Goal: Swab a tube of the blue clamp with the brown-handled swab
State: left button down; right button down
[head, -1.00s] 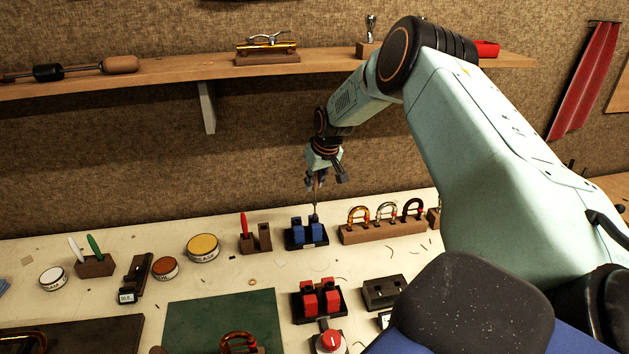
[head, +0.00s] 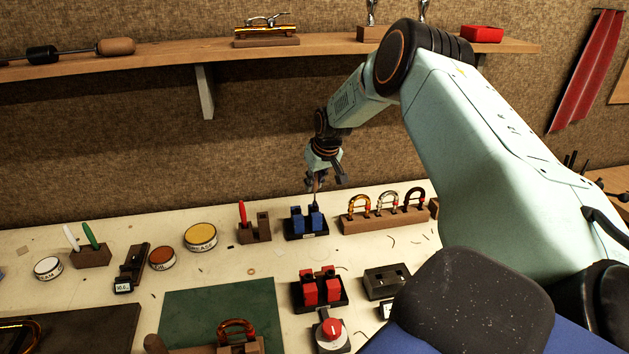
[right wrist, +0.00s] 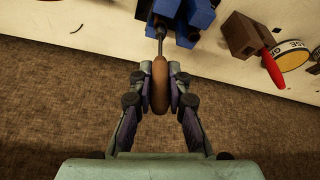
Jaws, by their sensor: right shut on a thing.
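My right gripper (head: 324,180) is above the blue clamp (head: 297,221) in the head view. It is shut on the brown-handled swab, whose handle (right wrist: 160,88) is between the fingers in the right wrist view. The swab's thin metal shaft (right wrist: 160,46) points down at the blue clamp (right wrist: 199,18). In the head view the shaft meets the top of the clamp's right blue block. The swab's tip is hidden, and I cannot tell how deep it sits in a tube. The blue clamp stands on a dark base. My left gripper is not in view.
A brown block with a red-handled tool (head: 242,213) stands left of the clamp. A wooden rack (head: 384,223) with curved tubes stands close on the right. A red clamp (head: 321,289) and a green mat (head: 222,311) are nearer. A grease tin (head: 201,236) is further left.

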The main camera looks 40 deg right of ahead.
jog(key=shift+r, duration=0.2)
jog(key=shift+r+p, duration=2.05)
jog(key=shift+p, duration=0.05)
jog(key=shift+r+p, duration=0.7)
jog(key=shift+r, duration=1.45)
